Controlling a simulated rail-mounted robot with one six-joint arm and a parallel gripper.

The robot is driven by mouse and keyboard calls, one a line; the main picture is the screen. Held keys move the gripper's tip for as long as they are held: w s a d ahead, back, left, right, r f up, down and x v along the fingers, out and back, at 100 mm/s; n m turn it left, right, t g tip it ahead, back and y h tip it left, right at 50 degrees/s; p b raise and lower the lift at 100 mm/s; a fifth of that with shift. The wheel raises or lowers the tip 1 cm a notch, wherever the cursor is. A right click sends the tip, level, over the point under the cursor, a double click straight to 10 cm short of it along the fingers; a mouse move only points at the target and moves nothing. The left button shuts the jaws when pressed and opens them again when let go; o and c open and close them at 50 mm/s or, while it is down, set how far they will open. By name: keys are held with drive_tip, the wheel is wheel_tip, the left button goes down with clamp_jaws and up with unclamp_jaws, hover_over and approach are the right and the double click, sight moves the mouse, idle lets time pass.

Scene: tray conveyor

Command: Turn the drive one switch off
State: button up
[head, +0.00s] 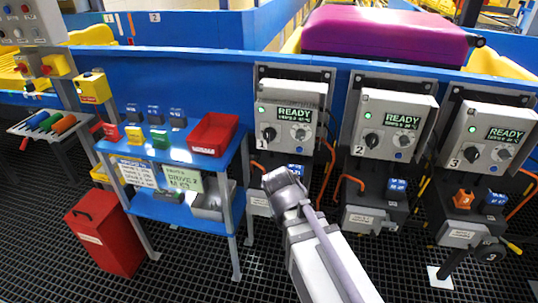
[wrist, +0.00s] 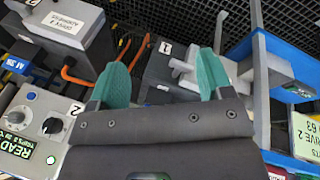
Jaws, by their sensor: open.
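The drive one box (head: 284,93), marked 1, stands on the blue wall in the head view. Its display reads READY and a green lamp is lit. Its black switch knob (head: 269,133) sits at the lower left of its face, above my gripper. In the wrist view my gripper (wrist: 162,76) is open, with teal fingers apart and nothing between them. In the head view my gripper (head: 283,183) is below and in front of the drive one box, apart from the knob. The wrist view does not show the drive one knob.
Drive two box (head: 397,105) and drive three box (head: 497,120) stand to the right, both reading READY. Drive two's knob (wrist: 53,125) shows in the wrist view. Orange cables hang between boxes. A blue table (head: 180,210) with a red bin (head: 213,134) stands left.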

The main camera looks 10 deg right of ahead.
drive_tip(key=w+m+t+h+b, duration=0.1)
drive_tip(key=w+t+h+b, duration=0.4)
drive_tip(key=w, duration=0.4)
drive_tip(key=t+y, duration=0.3)
drive_tip(key=t, duration=0.7)
approach(269, 139)
drive_tip(key=shift+w+m+p, duration=0.2)
drive_tip(key=shift+m+p, duration=0.1)
drive_tip(key=shift+m, duration=0.1)
drive_tip(key=x, duration=1)
drive_tip(key=shift+w+d+f, duration=0.1)
drive_tip(key=shift+w, duration=0.25)
drive_tip(key=c, duration=0.9)
